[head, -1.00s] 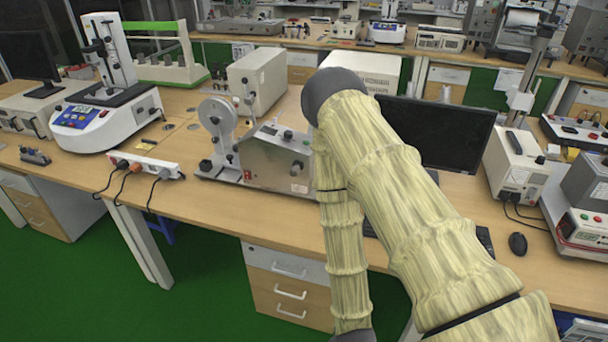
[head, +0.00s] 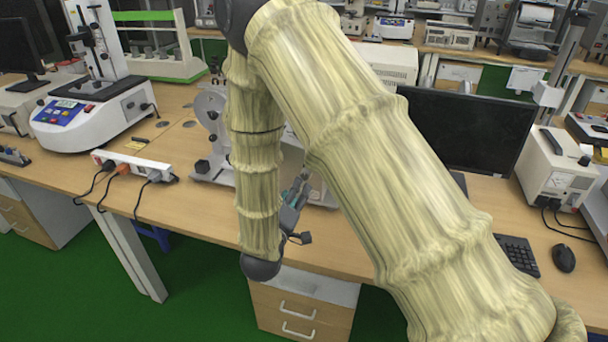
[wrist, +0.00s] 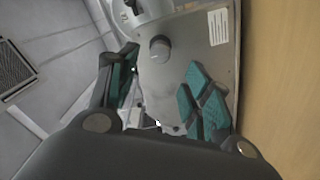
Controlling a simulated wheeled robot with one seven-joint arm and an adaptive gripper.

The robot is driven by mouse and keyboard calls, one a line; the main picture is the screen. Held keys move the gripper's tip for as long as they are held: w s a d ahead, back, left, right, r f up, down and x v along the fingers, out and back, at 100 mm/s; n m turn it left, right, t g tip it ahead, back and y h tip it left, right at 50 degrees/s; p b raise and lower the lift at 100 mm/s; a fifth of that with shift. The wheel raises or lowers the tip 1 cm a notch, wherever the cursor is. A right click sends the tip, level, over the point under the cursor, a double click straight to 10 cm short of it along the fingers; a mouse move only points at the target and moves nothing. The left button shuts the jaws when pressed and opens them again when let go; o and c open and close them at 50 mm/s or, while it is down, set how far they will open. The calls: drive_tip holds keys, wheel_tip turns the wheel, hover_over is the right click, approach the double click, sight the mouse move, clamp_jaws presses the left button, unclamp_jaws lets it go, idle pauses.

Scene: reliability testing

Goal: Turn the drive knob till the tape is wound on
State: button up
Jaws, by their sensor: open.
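The tape device stands on the wooden bench, with its pale reel (head: 209,108) showing left of my arm; my arm hides most of its metal panel. In the wrist view the panel (wrist: 193,58) carries a dark round knob (wrist: 160,48) with a light face, and a white label beside it. I cannot tell whether this is the drive knob. My gripper (head: 295,195) is in front of the device. In the wrist view my gripper (wrist: 162,88) is open, its teal pads wide apart. The knob is beyond the fingertips, roughly between them and apart from both. The tape cannot be made out.
A white power strip (head: 134,166) with plugs and cables lies on the bench to the left. A white-and-blue test machine (head: 95,115) stands behind it. A monitor (head: 462,128), keyboard (head: 518,254) and mouse (head: 563,258) are at the right.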

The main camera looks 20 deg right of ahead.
sight(305, 177)
drive_tip(key=p+x, duration=0.1)
drive_tip(key=x, duration=0.8)
drive_tip(key=shift+w+d+f+p, duration=0.1)
drive_tip(key=shift+d+p, duration=0.2)
drive_tip(key=c, duration=1.1)
